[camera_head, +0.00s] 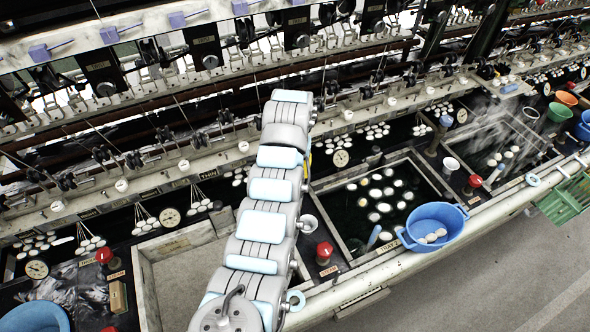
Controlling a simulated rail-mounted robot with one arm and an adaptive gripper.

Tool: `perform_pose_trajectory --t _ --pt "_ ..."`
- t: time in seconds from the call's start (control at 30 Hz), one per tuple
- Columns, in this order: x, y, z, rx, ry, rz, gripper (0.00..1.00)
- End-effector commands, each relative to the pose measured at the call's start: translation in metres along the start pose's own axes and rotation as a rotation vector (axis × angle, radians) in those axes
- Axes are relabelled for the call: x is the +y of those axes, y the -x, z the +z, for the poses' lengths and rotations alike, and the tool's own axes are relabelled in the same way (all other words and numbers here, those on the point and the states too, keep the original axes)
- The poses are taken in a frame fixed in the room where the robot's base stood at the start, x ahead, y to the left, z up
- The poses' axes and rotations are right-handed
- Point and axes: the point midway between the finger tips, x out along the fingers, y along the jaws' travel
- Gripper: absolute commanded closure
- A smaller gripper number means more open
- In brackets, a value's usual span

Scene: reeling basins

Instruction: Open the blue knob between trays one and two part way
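My arm rises from the bottom centre over the left basin's right side. My gripper is not visible.
A blue bowl (436,219) with pale cocoons overhangs the middle basin's front edge. Red knobs (324,252) (474,183) stand on the dividers, with a white cup (308,223) near one. A green crate (568,199) is at right. Reeling machinery lines the back; floor is clear in front.

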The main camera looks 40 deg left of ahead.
Motion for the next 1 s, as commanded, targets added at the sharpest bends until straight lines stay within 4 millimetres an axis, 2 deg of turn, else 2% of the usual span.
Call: perform_pose_trajectory --t 0.23,0.27,0.33,0.37,0.73,1.0 --pt "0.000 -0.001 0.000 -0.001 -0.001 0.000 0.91" --pt "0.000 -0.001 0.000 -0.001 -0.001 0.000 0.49" --pt "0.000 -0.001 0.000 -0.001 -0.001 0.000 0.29" --pt "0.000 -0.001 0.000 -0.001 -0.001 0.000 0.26" --pt "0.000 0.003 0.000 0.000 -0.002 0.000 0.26" --pt "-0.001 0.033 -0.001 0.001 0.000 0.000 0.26"
